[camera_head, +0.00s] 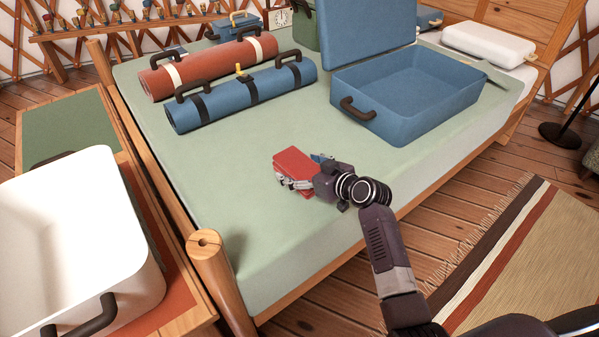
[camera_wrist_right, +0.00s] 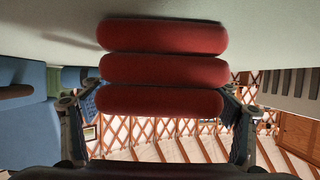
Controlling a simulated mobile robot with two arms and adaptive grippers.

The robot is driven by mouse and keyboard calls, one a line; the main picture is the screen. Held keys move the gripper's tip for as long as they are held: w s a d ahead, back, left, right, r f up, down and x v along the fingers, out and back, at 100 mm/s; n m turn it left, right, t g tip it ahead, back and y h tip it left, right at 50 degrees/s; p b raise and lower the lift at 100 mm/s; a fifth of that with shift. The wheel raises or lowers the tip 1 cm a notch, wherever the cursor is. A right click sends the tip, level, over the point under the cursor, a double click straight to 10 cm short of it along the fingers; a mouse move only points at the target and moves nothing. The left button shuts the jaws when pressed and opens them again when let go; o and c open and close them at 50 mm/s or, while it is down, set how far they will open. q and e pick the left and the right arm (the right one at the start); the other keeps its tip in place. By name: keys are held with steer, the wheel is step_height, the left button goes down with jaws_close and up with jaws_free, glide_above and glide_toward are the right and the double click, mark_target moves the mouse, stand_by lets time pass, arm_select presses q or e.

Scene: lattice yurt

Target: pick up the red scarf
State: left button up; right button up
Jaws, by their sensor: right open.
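The red scarf (camera_head: 293,163), folded into a stack of three rounded layers, lies on the pale green bed cover (camera_head: 220,180) near its front edge. My right gripper (camera_head: 306,174) is open at the near side of the scarf, with one finger on each side of it. In the right wrist view the scarf (camera_wrist_right: 163,70) fills the space between the two spread fingers, and its layers show clearly. I cannot tell whether the fingers touch it. My left gripper is not in view.
An open blue suitcase (camera_head: 400,119) stands behind and right of the scarf. Blue (camera_head: 230,97) and red (camera_head: 210,66) rolls lie at the back left. A white bin (camera_head: 80,215) stands at the left. A wooden bedpost (camera_head: 213,268) rises near the front corner. The cover left of the scarf is clear.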

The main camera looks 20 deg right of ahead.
steer(key=c, duration=1.3)
steer(key=shift+r, duration=0.1)
steer(key=shift+c, duration=0.5)
steer(key=shift+c, duration=0.2)
